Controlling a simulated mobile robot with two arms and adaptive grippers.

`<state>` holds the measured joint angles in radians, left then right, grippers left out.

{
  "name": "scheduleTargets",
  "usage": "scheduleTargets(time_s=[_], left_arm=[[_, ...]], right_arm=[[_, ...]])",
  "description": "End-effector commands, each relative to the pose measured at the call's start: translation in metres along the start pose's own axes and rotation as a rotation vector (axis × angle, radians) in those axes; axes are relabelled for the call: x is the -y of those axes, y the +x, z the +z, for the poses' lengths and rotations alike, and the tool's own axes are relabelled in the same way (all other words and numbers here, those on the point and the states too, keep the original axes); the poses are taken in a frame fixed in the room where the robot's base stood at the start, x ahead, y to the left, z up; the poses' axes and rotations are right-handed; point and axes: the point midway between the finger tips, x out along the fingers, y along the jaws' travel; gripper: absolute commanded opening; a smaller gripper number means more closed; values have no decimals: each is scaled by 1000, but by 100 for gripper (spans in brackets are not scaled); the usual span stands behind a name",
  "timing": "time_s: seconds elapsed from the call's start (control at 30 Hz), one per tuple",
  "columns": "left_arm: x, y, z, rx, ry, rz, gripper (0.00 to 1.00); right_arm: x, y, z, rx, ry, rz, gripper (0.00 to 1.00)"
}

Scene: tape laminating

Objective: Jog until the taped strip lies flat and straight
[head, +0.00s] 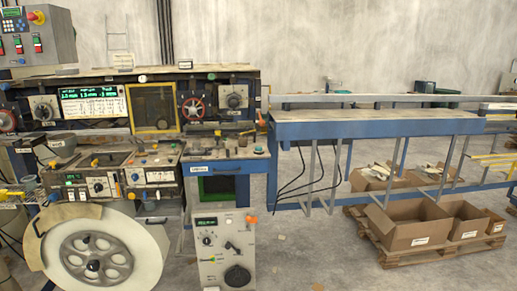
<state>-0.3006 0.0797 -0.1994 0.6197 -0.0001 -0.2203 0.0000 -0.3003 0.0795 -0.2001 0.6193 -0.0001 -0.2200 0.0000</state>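A laminating machine fills the left half of the head view. Its upper panel has a lit green display (93,101), a large dial (43,107), a yellow-framed window (153,107) and a red handwheel (193,108). Lower control boxes (150,176) carry knobs and small levers. A large pale reel (95,255) stands upright below them. A control box (38,33) with a red knob on yellow and several switches is at top left. I cannot make out a taped strip or tell which control is the jog. Neither of my grippers is in view.
A long blue-framed table (375,123) runs right from the machine, its top mostly bare. A grey floor unit (226,248) with dials stands in front. Open cardboard boxes (408,230) sit on a wooden pallet (430,255) at lower right. Bare floor shows at bottom centre.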

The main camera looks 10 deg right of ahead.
Motion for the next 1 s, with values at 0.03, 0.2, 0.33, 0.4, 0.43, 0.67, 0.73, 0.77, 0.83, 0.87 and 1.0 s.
scheduleTargets(time_s=[0.03, 0.2, 0.33, 0.4, 0.43, 0.67, 0.73, 0.77, 0.83, 0.87, 1.0], left_arm=[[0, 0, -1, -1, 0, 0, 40], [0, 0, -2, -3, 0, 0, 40], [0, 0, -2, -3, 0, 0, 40], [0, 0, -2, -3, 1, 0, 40], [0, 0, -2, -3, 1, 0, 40], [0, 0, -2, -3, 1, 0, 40], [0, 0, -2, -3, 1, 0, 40], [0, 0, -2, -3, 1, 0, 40], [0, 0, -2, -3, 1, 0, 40], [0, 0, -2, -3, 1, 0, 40], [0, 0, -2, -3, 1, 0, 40]], right_arm=[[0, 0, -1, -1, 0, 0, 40], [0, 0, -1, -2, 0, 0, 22], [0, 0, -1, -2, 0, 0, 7], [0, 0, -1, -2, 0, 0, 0], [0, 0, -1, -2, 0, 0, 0], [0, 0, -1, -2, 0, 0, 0], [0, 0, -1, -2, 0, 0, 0], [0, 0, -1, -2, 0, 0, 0], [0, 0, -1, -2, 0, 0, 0], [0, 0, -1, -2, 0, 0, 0], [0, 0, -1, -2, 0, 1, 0]])
